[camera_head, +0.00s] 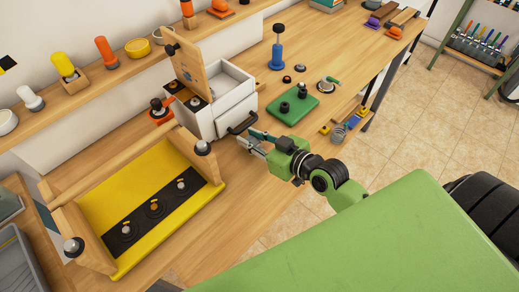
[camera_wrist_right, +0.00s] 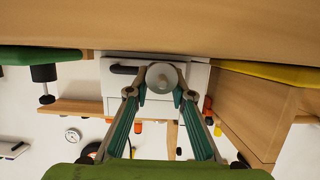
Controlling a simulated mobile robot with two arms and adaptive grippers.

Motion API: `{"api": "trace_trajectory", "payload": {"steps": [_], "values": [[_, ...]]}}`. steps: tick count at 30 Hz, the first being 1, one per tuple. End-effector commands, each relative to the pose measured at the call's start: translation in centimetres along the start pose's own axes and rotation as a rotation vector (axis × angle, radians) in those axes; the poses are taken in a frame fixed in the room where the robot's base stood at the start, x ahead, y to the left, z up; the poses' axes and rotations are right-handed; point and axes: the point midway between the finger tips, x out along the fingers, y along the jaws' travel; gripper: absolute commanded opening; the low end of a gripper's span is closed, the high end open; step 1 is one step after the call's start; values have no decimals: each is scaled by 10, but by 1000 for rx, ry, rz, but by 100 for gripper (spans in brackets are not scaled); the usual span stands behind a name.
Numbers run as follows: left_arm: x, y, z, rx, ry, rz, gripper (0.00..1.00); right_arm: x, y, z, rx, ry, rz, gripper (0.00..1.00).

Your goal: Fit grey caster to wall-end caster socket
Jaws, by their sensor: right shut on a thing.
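My right gripper (camera_head: 257,142) is in front of the white drawer unit, near its dark handle. In the right wrist view it is shut on the grey caster (camera_wrist_right: 162,77), a round pale grey piece with a small stud, held between the fingertips. The caster is too small to make out in the head view. The wooden frame with a yellow bed (camera_head: 135,190) stands left of the gripper, apart from it. I cannot tell which spot is the wall-end socket. My left gripper is not in view.
The white drawer unit (camera_head: 238,104) has a raised wooden panel (camera_head: 190,64). A green mat (camera_head: 285,108) with dark knobs lies to its right. A blue stand (camera_head: 277,50) is behind.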

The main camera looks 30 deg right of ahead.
Motion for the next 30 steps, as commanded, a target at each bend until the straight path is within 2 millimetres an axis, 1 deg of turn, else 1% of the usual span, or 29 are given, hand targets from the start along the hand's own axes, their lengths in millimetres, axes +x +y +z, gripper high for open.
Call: {"api": "trace_trajectory", "payload": {"steps": [6, 15, 16, 18, 27, 30], "values": [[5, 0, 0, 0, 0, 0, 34, 2, 0, 7, 0, 0, 0, 0], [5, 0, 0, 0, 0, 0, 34, 2, 0, 7, 0, 1, 0, 0], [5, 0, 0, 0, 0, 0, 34, 2, 0, 7, 0, 1, 0, 27], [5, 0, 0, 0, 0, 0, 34, 2, 0, 7, 0, 1, 0, 41], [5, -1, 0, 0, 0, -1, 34, 2, 0, 8, 0, -1, 0, 41], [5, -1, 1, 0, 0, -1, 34, -1, 0, 8, 0, -1, 0, 41]]}}
